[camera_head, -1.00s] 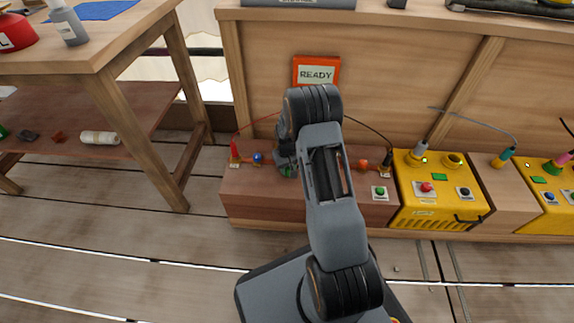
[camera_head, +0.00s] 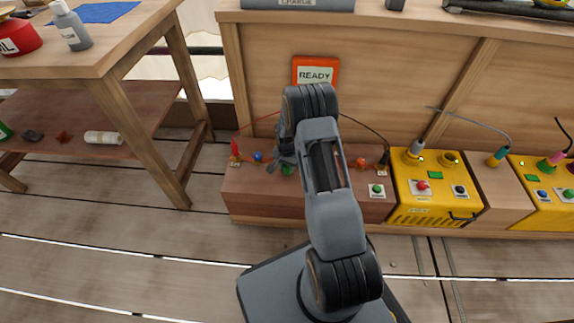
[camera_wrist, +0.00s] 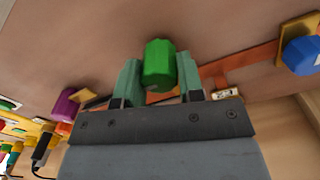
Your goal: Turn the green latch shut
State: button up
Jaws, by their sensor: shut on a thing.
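The green latch (camera_wrist: 158,66) is a faceted green knob in the wrist view. It stands between the two teal fingers of my gripper (camera_wrist: 161,80), which is shut on it. In the head view a little of the green latch (camera_head: 287,169) shows below my gripper (camera_head: 281,160), on the brown wooden box (camera_head: 262,200). My arm hides part of the box there. The lower part of the latch is hidden in the wrist view.
Cables arch over the box. An orange READY sign (camera_head: 316,72) hangs behind. Yellow units (camera_head: 425,205) stand to the right; a wooden workbench (camera_head: 110,55) stands at left.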

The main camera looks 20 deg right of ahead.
jog(key=shift+o, duration=0.2)
jog(key=shift+m, duration=0.7)
jog(key=o, duration=0.9)
jog(key=shift+d, duration=0.1)
jog(key=shift+r+p, duration=0.3)
jog(key=shift+r, duration=0.05)
notch_tip(320, 180, up, 13)
jog(key=p, duration=0.5)
jog(key=shift+w, duration=0.15)
